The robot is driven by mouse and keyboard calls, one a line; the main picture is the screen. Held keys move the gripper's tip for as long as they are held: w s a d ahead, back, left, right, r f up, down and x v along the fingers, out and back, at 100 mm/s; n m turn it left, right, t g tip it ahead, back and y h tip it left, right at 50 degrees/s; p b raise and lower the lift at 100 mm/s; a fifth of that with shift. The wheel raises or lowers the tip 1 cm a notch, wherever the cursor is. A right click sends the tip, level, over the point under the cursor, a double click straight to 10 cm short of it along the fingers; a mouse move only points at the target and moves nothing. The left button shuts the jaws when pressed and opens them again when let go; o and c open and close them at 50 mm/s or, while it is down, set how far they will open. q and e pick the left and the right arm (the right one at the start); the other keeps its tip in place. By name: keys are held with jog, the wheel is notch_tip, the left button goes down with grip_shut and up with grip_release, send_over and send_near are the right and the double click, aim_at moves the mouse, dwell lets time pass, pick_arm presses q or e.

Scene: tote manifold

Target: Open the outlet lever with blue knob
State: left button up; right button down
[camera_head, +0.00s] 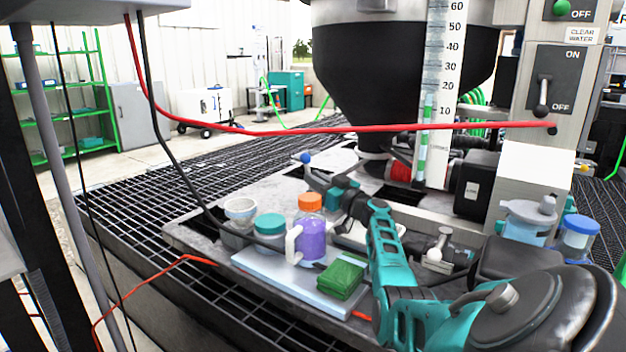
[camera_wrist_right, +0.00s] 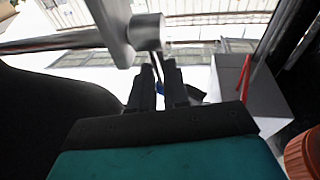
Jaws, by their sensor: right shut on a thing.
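The outlet lever's blue knob (camera_head: 306,158) shows at the centre of the head view, just beyond my right fingertips. My right gripper (camera_head: 316,178) reaches in from the lower right, over the grey bench beside the black hopper. Its dark fingers are shut on the lever. In the right wrist view, the two fingers (camera_wrist_right: 160,90) stand close together, with a bit of blue between and behind them. Most of the lever is hidden by the fingers. A grey pipe fitting (camera_wrist_right: 148,32) lies just beyond the fingertips. My left gripper is out of view.
A red hose (camera_head: 330,130) crosses above the bench. The black hopper (camera_head: 395,80) stands behind. Grating lies left.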

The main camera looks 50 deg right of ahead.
jog(key=shift+s+f+m+t, duration=0.15)
jog(key=shift+s+t, duration=0.1)
jog(key=shift+t, duration=0.35)
jog(key=shift+s+f+m+t, duration=0.1)
jog(key=shift+s+m+t, duration=0.1)
jog(key=shift+t, duration=0.4)
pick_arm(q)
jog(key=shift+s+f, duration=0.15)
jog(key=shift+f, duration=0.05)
pick_arm(e)
jog(key=shift+s, duration=0.1)
jog(key=c, duration=1.1)
grip_release()
pick_arm(q)
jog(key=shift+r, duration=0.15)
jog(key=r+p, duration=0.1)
jog(key=p, duration=0.1)
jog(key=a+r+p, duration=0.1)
jog(key=p, duration=0.1)
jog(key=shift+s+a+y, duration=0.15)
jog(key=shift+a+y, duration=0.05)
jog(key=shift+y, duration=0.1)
pick_arm(e)
notch_tip(320, 180, up, 20)
